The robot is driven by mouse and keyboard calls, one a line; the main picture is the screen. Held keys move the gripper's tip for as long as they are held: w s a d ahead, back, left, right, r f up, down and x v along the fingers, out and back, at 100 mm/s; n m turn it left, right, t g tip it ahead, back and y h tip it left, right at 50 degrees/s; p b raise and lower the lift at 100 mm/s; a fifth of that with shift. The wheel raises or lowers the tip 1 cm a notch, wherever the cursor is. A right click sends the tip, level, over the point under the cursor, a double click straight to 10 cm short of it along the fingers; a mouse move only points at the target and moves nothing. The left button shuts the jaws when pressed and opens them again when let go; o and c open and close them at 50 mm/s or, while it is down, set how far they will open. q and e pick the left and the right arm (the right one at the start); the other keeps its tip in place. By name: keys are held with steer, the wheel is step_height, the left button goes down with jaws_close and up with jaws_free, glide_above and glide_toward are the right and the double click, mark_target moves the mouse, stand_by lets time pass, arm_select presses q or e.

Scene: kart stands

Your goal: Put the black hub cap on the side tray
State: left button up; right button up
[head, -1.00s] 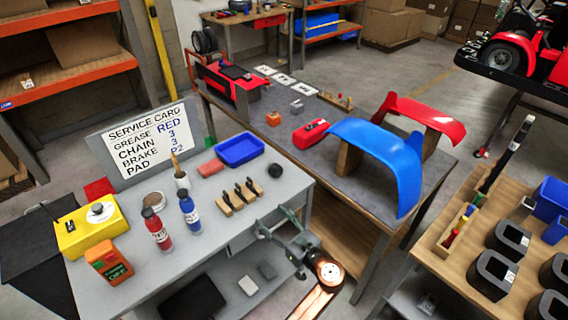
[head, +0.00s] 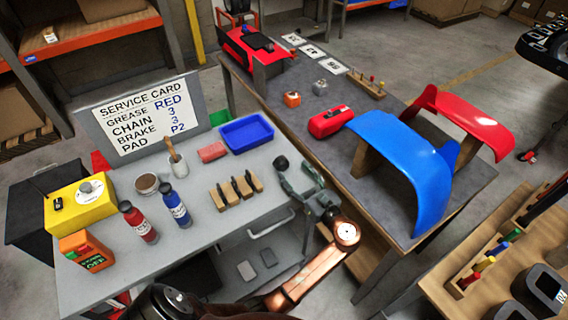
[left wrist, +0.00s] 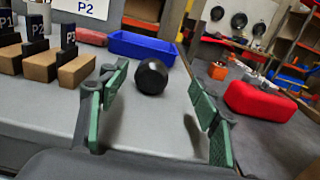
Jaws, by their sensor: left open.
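The black hub cap (head: 281,162) is a small dark rounded piece on the grey bench, near its right edge. In the left wrist view the hub cap (left wrist: 151,76) sits just beyond and between the green-padded fingertips, with no visible grip on it. My left gripper (head: 299,177) is open over the bench's right edge, close to the hub cap; its spread fingers also show in the left wrist view (left wrist: 159,82). A blue tray (head: 247,146) lies on the bench behind and left of the hub cap, and looks empty. My right gripper is not in view.
Brake pads in wooden blocks (head: 235,190), a red block (head: 212,152) and bottles (head: 175,205) stand left of the hub cap. A second table (head: 310,130) on the right holds a red case (head: 330,122) and a blue fender (head: 405,160). Bench surface around the hub cap is clear.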

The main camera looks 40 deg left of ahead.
mark_target(285, 164)
arm_select(q)
steer(key=shift+a+f, duration=0.2)
steer(key=shift+a, duration=0.25)
steer(key=x, duration=0.1)
steer(key=b+x, duration=0.1)
steer(key=x, duration=0.1)
steer(key=shift+s+a+f, duration=0.1)
steer(key=shift+a+f, duration=0.05)
steer(key=shift+a, duration=0.4)
steer(key=c, duration=1)
steer(key=shift+c, duration=0.2)
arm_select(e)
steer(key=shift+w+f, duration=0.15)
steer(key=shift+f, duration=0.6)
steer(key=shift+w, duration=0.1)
